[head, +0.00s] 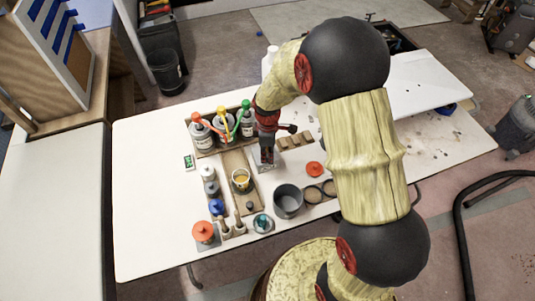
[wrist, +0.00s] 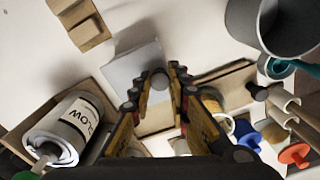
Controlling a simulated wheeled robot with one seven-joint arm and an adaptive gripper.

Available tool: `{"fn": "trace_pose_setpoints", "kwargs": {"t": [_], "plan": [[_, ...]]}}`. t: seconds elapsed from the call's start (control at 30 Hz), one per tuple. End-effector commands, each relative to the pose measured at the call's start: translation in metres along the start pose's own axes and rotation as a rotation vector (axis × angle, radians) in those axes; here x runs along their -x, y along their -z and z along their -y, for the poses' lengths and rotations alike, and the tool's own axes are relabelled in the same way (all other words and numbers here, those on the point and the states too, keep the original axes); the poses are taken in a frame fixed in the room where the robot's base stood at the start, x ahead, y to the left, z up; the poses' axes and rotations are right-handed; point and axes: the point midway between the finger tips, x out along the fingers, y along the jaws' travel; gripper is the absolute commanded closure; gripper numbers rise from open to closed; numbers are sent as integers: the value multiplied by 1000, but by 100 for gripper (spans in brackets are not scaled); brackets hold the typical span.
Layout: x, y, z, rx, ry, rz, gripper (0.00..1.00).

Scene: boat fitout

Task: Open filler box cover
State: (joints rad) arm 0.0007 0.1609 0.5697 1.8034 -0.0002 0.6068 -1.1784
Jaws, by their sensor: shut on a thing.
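My gripper (wrist: 161,74) points down at the work table, its two fingertips closed on a small dark grey round knob (wrist: 159,81). The knob is at the near edge of a pale grey, flat-topped box (wrist: 134,62), which I take to be the filler box with its cover. In the head view my gripper (head: 267,157) is over this box (head: 270,161), and the arm and fingers hide much of it. I cannot tell whether the cover is lifted or still seated.
A wooden rack (head: 208,151) with several pump bottles stands behind and left of my gripper. A grey pot (head: 288,201) and an orange lid (head: 315,169) lie in front and right. Wooden blocks (head: 295,141) lie right. Small jars and brushes stand left and in front.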

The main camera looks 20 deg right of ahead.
Motion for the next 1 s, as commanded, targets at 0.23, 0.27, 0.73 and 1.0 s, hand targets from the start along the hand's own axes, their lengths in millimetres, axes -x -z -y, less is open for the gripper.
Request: {"fn": "trace_pose_setpoints", "kwargs": {"t": [0.23, 0.27, 0.73, 1.0], "plan": [[3, -17, 42, 0, 5, 2, 100], [2, -20, 48, 0, 5, 2, 100], [0, -31, 74, 0, -1, -1, 100], [0, -31, 74, 0, 0, 0, 71]]}}
